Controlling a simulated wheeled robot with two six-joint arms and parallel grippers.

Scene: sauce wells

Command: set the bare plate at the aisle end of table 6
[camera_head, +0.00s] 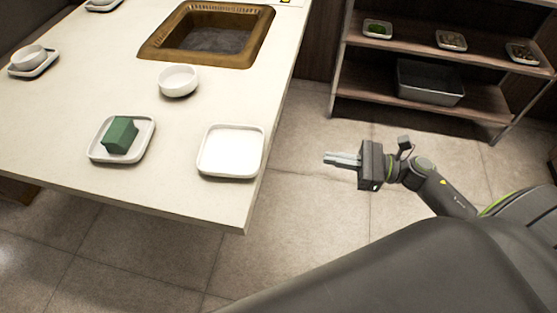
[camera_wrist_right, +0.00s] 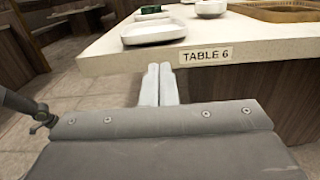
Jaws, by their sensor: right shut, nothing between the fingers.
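The bare plate (camera_head: 231,151) is a white, square, empty dish lying flat on table 6 (camera_head: 205,197), close to the table's right edge and near corner. In the right wrist view the bare plate (camera_wrist_right: 153,32) sits just behind the edge that carries the TABLE 6 label (camera_wrist_right: 207,56). My right gripper (camera_head: 328,159) is shut and empty, off the table to the right of the plate and apart from it. In the right wrist view its fingers (camera_wrist_right: 159,75) are together in front of the table edge. My left gripper is not in view.
A white plate with a green block (camera_head: 119,135) stands left of the bare plate. A white bowl (camera_head: 178,81) and a sunken brass-rimmed grill (camera_head: 208,36) lie behind. A shelf (camera_head: 430,60) with small dishes and a grey bin (camera_head: 430,82) stands back right. Open floor lies between.

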